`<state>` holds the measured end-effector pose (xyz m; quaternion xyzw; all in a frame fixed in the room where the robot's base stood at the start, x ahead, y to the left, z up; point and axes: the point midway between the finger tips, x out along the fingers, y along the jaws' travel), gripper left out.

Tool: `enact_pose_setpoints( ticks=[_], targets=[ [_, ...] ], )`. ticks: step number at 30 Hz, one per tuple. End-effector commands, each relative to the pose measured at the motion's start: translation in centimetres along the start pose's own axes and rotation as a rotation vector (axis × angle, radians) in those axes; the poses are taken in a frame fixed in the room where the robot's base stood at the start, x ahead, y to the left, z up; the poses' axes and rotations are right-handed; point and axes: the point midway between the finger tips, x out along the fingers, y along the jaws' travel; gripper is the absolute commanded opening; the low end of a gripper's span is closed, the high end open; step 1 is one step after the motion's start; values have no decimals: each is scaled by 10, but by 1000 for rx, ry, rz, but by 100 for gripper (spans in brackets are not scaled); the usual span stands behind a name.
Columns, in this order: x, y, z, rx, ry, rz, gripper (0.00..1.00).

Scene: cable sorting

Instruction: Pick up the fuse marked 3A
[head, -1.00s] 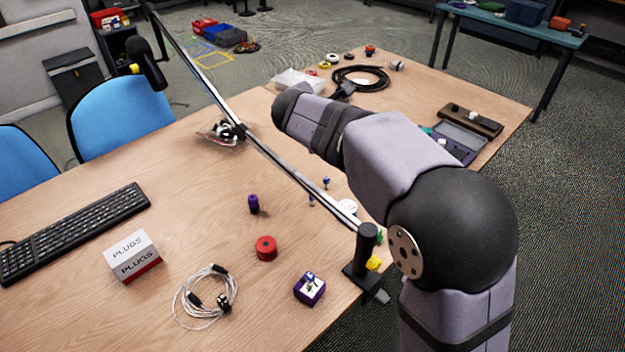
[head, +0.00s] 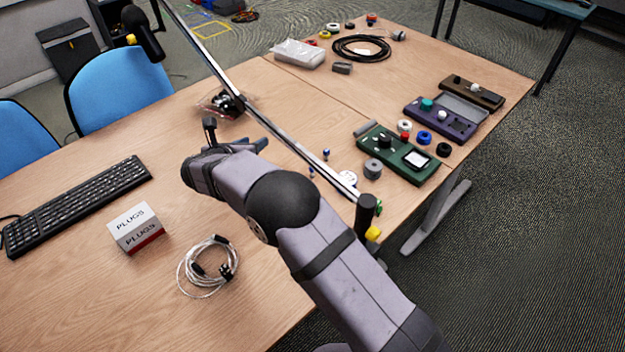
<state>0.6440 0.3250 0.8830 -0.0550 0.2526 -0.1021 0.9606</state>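I cannot make out a fuse marked 3A; no such marking is readable in the head view. Two small blue-topped pieces, one farther back (head: 326,154) and one nearer (head: 312,171), stand on the table right of my arm, too small to identify. My arm reaches across the table from the lower right. A dark part at its far end (head: 210,128) sticks up near the back middle; my gripper's fingers are not clear there. The arm hides the table beneath it, where a purple piece, a red disc and a small purple holder stood earlier.
A slanted metal bar (head: 290,165) crosses above the table. A PLUGS box (head: 135,228), a coiled pale cable (head: 208,266) and a keyboard (head: 75,203) lie left. A green meter (head: 398,155) and a purple case (head: 440,118) lie right. The front left table is clear.

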Motion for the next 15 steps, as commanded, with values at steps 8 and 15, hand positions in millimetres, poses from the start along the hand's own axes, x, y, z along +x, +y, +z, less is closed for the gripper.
enact_pose_setpoints(
  ticks=[8, 15],
  targets=[
    [40, -63, -75, 247, -21, -281, 34],
    [45, -95, -100, 363, -54, -420, 34]
  ],
)
